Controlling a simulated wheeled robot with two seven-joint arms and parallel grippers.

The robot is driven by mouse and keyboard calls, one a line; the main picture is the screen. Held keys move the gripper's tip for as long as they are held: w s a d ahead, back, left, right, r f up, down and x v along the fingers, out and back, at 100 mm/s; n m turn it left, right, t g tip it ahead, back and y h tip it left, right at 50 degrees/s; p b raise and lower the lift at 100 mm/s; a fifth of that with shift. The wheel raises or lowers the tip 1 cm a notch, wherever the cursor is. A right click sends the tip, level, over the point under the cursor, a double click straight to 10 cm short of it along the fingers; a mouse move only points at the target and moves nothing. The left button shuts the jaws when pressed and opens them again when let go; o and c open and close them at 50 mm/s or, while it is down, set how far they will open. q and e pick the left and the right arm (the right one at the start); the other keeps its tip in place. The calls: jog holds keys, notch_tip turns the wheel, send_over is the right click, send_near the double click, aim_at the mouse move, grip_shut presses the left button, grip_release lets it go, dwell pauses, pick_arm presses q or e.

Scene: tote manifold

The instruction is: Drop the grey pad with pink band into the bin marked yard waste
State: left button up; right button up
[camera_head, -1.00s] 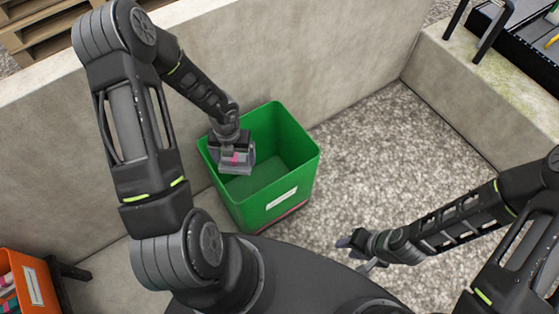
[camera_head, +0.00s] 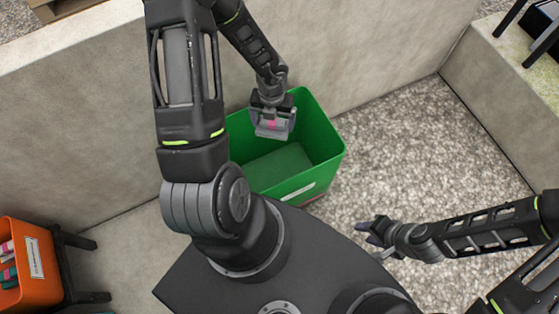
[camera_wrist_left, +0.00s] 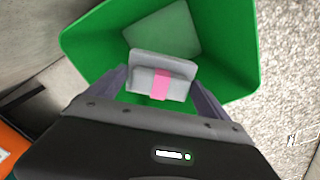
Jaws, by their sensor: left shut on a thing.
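My left gripper (camera_head: 272,118) is shut on the grey pad with the pink band (camera_head: 274,128). It holds the pad over the open top of the green bin (camera_head: 326,165), near the bin's back left side. In the left wrist view the pad (camera_wrist_left: 148,80) sits between the two fingers, with the green bin (camera_wrist_left: 225,55) around and below it. The bin has a white label on its front wall, too small to read. My right gripper (camera_head: 379,240) is low at the right, above the gravel; its jaw opening is too small to make out.
An orange bin (camera_head: 42,268) with several items stands at the lower left beside a dark stand (camera_head: 75,240). A concrete wall (camera_head: 80,120) runs behind the green bin. Gravel floor (camera_head: 420,130) to the right is clear.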

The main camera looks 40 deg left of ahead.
pick_arm(q)
jog(key=shift+f+b, duration=2.7)
jog(key=o, duration=1.1)
jog(key=shift+c, duration=0.2)
notch_tip(320, 180, up, 7)
jog(key=p, duration=0.3)
jog(key=shift+f, duration=0.15)
jog(key=shift+r, duration=0.6)
